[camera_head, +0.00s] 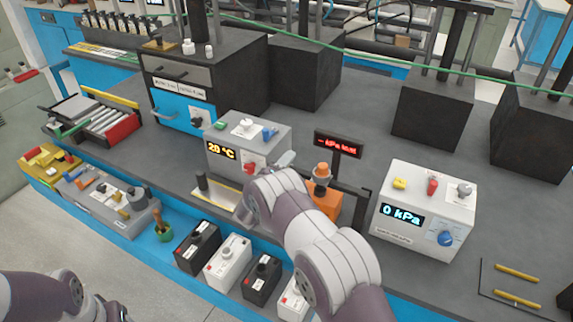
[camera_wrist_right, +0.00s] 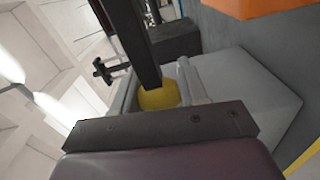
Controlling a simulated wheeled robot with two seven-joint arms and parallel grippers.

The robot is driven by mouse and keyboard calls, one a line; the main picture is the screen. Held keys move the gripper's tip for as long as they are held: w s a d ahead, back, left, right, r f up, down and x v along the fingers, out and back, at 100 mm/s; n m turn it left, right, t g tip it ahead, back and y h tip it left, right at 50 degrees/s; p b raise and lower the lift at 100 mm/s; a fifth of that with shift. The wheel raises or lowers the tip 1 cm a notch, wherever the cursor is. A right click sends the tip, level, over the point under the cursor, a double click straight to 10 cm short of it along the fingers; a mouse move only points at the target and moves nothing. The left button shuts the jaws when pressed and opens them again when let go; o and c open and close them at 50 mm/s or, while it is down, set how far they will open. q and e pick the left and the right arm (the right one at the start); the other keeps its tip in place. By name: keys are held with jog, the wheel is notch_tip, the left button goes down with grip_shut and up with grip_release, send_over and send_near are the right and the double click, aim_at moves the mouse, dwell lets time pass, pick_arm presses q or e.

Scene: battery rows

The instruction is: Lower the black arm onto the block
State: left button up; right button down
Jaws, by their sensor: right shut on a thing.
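The black arm (camera_wrist_right: 136,40) runs down from the top in the right wrist view and ends at a yellow grip (camera_wrist_right: 159,96). My right gripper (camera_wrist_right: 160,92) is shut on this yellow grip, with a grey finger on each side. An orange surface also shows in the right wrist view (camera_wrist_right: 250,5). My left arm enters at the lower left; its fingers are not visible.
A white box reading 20 °C (camera_head: 222,163) stands left of my right forearm. A white box reading 0 kPa (camera_head: 425,190) stands to the right. A small red-lettered display (camera_head: 338,144) stands behind the orange block. Black and white batteries (camera_head: 229,262) line the front edge.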

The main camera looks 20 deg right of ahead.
jog(key=shift+s+f, duration=0.1)
jog(key=shift+f, duration=0.15)
jog(key=c, duration=0.7)
grip_release()
jog(key=shift+d, duration=0.1)
jog(key=b+v, duration=0.2)
jog(key=v, duration=1)
jog(key=shift+s+a, duration=0.2)
